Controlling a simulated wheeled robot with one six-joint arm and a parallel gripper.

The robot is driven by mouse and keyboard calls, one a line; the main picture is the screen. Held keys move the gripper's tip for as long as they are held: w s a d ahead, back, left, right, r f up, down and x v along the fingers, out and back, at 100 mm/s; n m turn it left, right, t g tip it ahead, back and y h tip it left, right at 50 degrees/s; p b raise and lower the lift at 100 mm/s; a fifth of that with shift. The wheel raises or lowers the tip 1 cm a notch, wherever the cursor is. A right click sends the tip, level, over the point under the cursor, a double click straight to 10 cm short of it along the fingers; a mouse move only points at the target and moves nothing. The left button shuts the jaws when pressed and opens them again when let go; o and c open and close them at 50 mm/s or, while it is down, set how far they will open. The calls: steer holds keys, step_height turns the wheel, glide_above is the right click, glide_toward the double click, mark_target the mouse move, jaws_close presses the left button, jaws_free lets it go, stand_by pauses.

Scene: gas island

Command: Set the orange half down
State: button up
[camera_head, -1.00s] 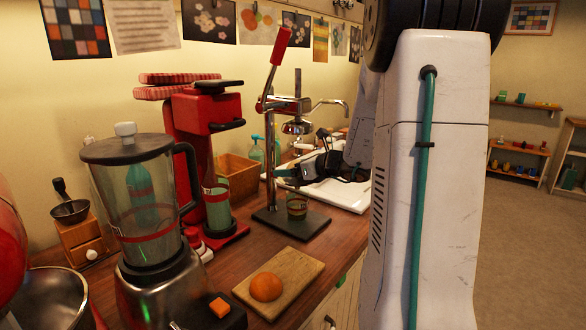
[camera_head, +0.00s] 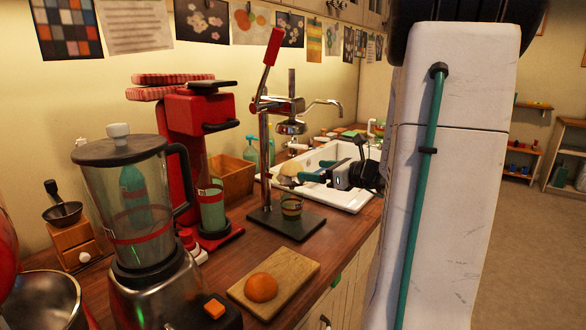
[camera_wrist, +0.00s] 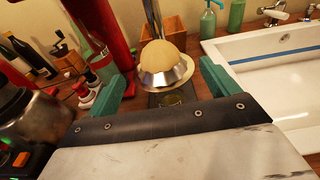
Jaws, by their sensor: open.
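A pale, domed orange half (camera_wrist: 162,55) sits on the silver cup (camera_wrist: 166,76) of the lever juicer, rounded side up. In the head view this half (camera_head: 291,169) shows below the upper press head (camera_head: 291,127). My gripper (camera_wrist: 163,82) is open, its teal fingers apart on either side of the cup and nearer the camera, with nothing held. In the head view my gripper (camera_head: 314,173) is just right of the half. Another orange half (camera_head: 261,287) lies on the wooden board (camera_head: 297,268), orange side up.
A glass (camera_head: 291,206) stands on the juicer's dark base (camera_head: 287,225). A white sink (camera_head: 345,196) lies to the right. A blender (camera_head: 126,200) and a red machine (camera_head: 195,130) stand to the left. The juicer's red lever (camera_head: 273,47) is raised.

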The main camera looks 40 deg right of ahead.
mark_target(301, 168)
steer(key=x, duration=0.6)
steer(key=shift+w+a, duration=0.2)
steer(key=shift+r, duration=0.1)
steer(key=c, duration=1.2)
